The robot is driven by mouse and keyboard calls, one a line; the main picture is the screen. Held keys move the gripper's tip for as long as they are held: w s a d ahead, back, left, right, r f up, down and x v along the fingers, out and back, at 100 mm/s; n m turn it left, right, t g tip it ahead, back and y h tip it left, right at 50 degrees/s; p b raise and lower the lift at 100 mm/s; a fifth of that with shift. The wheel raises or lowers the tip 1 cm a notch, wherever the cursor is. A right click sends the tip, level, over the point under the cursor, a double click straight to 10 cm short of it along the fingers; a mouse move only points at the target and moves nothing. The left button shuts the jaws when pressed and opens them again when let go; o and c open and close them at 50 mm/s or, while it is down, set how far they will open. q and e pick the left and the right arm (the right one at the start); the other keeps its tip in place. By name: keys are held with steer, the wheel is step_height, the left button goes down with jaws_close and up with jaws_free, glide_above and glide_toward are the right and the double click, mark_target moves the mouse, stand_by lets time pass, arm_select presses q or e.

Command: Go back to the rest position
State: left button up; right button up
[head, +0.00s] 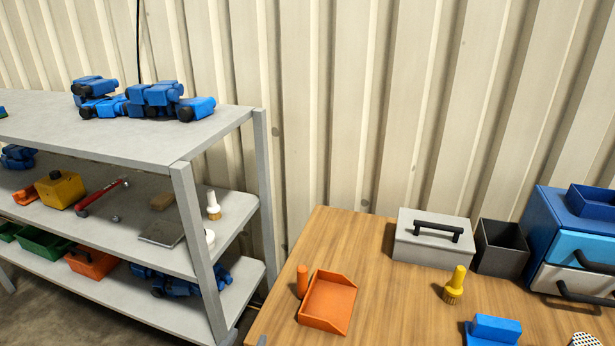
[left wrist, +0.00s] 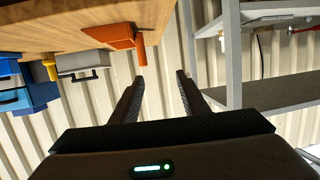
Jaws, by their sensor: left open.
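My left gripper (left wrist: 160,82) shows in the left wrist view, with its two dark fingers apart and nothing between them. Only the corrugated wall (left wrist: 155,65) is seen behind the fingertips. That view is upside down: the wooden table (left wrist: 80,22) is at its top left and the grey shelf rack (left wrist: 233,55) at its right. The fingers appear in the gap between table and rack. Neither of my grippers shows in the head view. My right gripper is in no view.
The table (head: 285,325) holds an orange dustpan (head: 328,303), a grey toolbox (head: 430,238), a dark open bin (head: 502,248), a yellow brush (head: 455,285) and a blue drawer unit (head: 565,240). The rack (head: 90,135) at left carries blue parts (head: 160,97) and tools.

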arm_select(q)
steer(key=s+a+f+g+y, duration=0.2)
steer(key=s+a+f+g, duration=0.3)
steer(key=s+f, duration=0.5)
steer(key=s+a+f+g+y, duration=0.1)
steer(key=s+a+f+g, duration=0.5)
steer(key=s, duration=0.8)
step_height(320, 180, down, 30)
steer(key=s+d+g+b, duration=0.1)
steer(key=s+a+f+g, duration=0.1)
steer(key=s+a+f, duration=0.2)
steer(key=s+f, duration=1.5)
steer(key=shift+f+g+b, duration=0.15)
steer(key=shift+g+b, duration=0.15)
steer(key=shift+b, duration=0.1)
steer(key=shift+s, duration=0.1)
